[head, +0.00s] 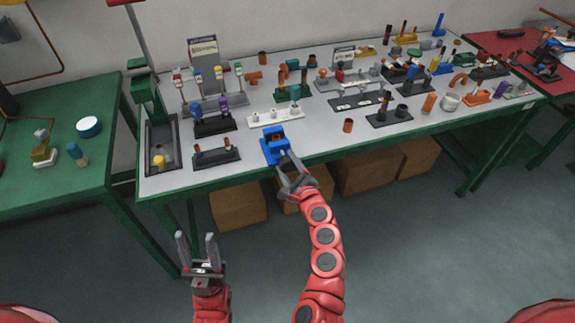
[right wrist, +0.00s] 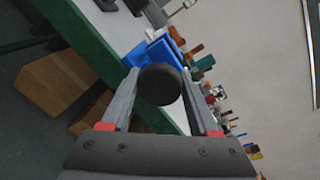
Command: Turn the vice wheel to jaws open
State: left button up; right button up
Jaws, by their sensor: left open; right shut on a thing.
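The blue vice (head: 272,150) stands at the front edge of the grey table, with a brown-orange piece showing at its top. My right gripper (head: 286,162) is at the vice's front. In the right wrist view its fingers are shut on a dark round wheel (right wrist: 159,85), with the blue vice body (right wrist: 150,52) just behind it. The wheel hides much of the vice there, so the jaw gap cannot be made out. My left gripper (head: 197,247) is open and empty, in front of the table and low over the floor.
The grey table (head: 320,142) holds several racks and fittings behind and beside the vice. A dark rack (head: 215,157) stands left of it, and a small brown cup (head: 348,125) stands to the right. Cardboard boxes (head: 238,206) sit under the table. A green table (head: 60,185) is at the left.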

jog(key=n+b, duration=0.1)
jog(key=n, duration=0.4)
jog(key=shift+h, duration=0.4)
jog(key=n, duration=0.4)
jog(key=shift+h, duration=0.4)
jog(key=n+t, duration=0.1)
jog(key=n, duration=0.4)
jog(key=shift+a+h+b, duration=0.1)
jog(key=shift+h+b, duration=0.25)
jog(key=shift+h, duration=0.05)
jog(key=n, duration=0.5)
jog(key=shift+f, duration=0.1)
jog(key=n+t+b, duration=0.1)
jog(key=n, duration=0.3)
jog(key=shift+f, duration=0.1)
jog(key=n+b, duration=0.3)
jog(key=n, duration=0.3)
jog(key=shift+n+t, duration=0.3)
jog(key=shift+t, duration=0.1)
jog(key=o, duration=1.4)
jog(key=shift+c, duration=0.2)
